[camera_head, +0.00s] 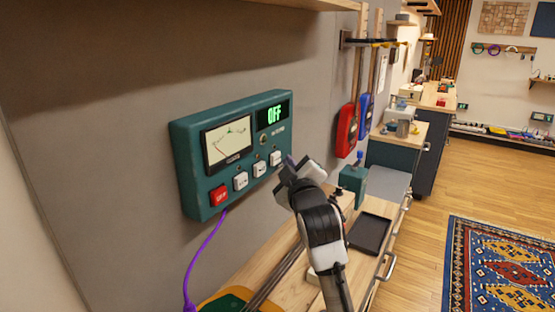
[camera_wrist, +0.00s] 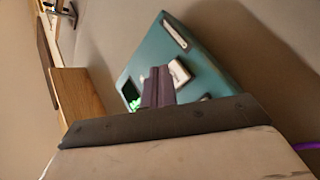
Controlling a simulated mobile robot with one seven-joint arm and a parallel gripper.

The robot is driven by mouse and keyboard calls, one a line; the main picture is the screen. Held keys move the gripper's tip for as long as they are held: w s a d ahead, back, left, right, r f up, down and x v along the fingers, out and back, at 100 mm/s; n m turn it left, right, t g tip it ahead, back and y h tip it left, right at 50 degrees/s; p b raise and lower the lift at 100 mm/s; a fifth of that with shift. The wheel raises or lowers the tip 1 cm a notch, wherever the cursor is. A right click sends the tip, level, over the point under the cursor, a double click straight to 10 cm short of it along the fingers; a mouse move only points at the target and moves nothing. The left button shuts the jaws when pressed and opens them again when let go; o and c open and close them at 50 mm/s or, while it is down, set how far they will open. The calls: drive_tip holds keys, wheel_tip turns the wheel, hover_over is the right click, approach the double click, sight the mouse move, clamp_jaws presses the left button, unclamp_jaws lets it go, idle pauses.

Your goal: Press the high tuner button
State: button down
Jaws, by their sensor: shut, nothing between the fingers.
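The teal tuner box (camera_head: 190,150) is fixed to the grey wall in the head view. It has a needle meter (camera_head: 228,143), a display (camera_head: 273,115) reading "OFF" in green, and a row of buttons below. A red button (camera_head: 219,195) is at the left, then white buttons (camera_head: 241,180), (camera_head: 260,169) and a rightmost white one (camera_head: 276,158); the white labels are too small to read. My gripper (camera_head: 290,160) is shut and empty, its tip just right of the rightmost button. Contact cannot be told. The wrist view shows the shut fingers (camera_wrist: 157,87) before the teal face (camera_wrist: 200,65).
A wooden bench (camera_head: 250,270) runs below the box, with a black tray (camera_head: 370,232) and a teal box (camera_head: 352,182) on it. A purple cable (camera_head: 205,250) hangs from the tuner. Red (camera_head: 345,130) and blue (camera_head: 365,115) guitars hang beyond it.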

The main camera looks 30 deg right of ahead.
drive_tip(key=shift+w, duration=0.1)
idle(0.3)
drive_tip(key=shift+w+a, duration=0.2)
drive_tip(key=shift+w, duration=0.1)
drive_tip(key=shift+w+a, duration=0.2)
drive_tip(key=shift+w, duration=0.15)
idle(0.7)
drive_tip(key=shift+s, duration=0.1)
drive_tip(key=shift+s+d+b, duration=0.4)
drive_tip(key=shift+s+b, duration=0.05)
drive_tip(key=shift+s, duration=0.2)
drive_tip(key=shift+s+d+b, duration=0.3)
drive_tip(key=shift+s+d, duration=0.15)
drive_tip(key=shift+s, duration=0.25)
drive_tip(key=shift+s+d+b, duration=0.25)
drive_tip(key=shift+s+d, duration=0.15)
drive_tip(key=shift+s, duration=0.35)
drive_tip(key=shift+s+d+b, duration=0.3)
drive_tip(key=shift+s+d, duration=0.15)
drive_tip(key=shift+s, duration=0.25)
